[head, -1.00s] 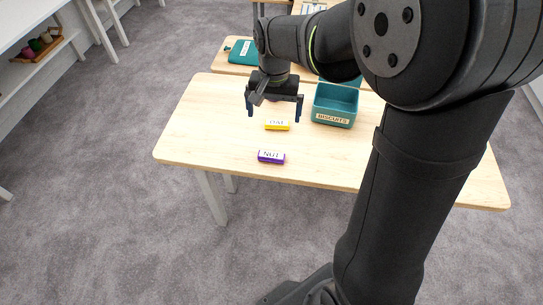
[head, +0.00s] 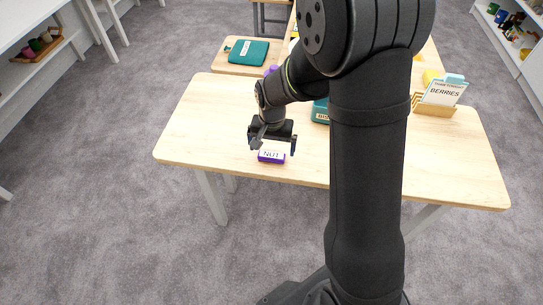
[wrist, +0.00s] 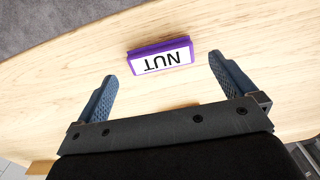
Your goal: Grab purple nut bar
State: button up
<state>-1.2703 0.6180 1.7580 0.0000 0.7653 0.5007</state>
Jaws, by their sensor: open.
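The purple nut bar (head: 271,157) lies flat near the front edge of the wooden table, with a white label reading NUT. In the wrist view the nut bar (wrist: 160,57) lies just beyond the fingertips, roughly between their lines. My gripper (head: 273,146) is open and empty, above and slightly behind the bar in the head view. Its two blue fingers also show in the wrist view (wrist: 163,68), apart from the bar. The yellow bar is hidden behind my arm in the head view.
The teal biscuits bin (head: 320,111) stands behind my arm, mostly hidden. A wooden holder with a BERRIES card (head: 443,92) stands at the table's right rear. The table's left part (head: 200,125) is clear.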

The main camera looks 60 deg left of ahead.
aim_at(271, 155)
jog(key=shift+f, duration=1.5)
jog(key=shift+c, duration=0.4)
jog(key=c, duration=0.9)
jog(key=shift+c, duration=0.2)
jog(key=shift+r, duration=0.1)
